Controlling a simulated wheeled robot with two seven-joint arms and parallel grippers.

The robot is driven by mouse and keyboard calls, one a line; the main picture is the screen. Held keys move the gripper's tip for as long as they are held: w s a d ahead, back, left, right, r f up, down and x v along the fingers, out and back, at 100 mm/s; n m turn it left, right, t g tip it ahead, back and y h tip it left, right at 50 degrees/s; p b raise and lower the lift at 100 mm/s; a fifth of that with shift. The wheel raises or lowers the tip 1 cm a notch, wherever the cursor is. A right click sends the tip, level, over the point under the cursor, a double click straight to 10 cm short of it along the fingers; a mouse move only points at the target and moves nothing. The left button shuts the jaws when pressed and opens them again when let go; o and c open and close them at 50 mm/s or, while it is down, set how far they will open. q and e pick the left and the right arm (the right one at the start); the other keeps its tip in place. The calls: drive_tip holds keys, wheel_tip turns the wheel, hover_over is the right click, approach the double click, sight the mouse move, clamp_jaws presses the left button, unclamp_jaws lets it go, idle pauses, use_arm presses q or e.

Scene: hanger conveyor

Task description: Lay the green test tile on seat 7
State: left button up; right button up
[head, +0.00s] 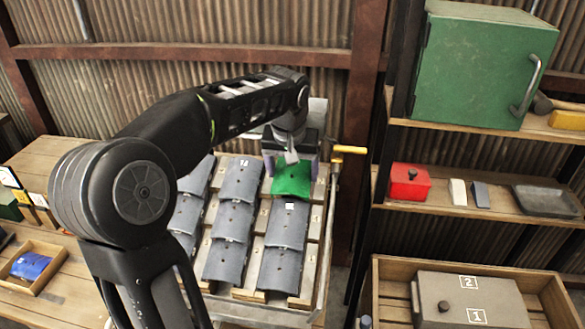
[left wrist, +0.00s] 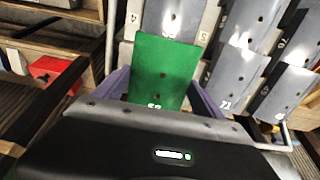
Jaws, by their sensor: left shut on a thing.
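The green test tile (head: 291,179) is at the top of the right-hand column of the rack in the head view. In the left wrist view the green tile (left wrist: 163,65) stands between the purple fingers, with pale marks near its lower edge. My left gripper (head: 291,165) is shut on it. The sloping rack (head: 327,190) holds columns of grey curved tiles (head: 286,226); one lies just below the green tile. I cannot tell whether the green tile touches the rack. Seat 7's number is not readable. My right gripper is not in view.
A yellow-handled tool (head: 349,150) stands along the rack's right edge. Shelves on the right hold a green cabinet (head: 480,65) and a red box (head: 409,182). A wooden tray with a blue piece (head: 31,265) is at lower left. Corrugated wall stands behind.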

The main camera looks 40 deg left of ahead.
sight(293, 173)
use_arm(q)
drive_tip(key=shift+w+f, duration=0.15)
drive_tip(key=shift+f, duration=0.4)
drive_tip(key=shift+f+b, duration=0.75)
drive_tip(key=shift+b, duration=0.1)
drive_tip(key=o, duration=1.6)
drive_tip(key=shift+c, duration=0.2)
drive_tip(key=shift+b+v, duration=0.4)
drive_tip(key=shift+v, duration=3.5)
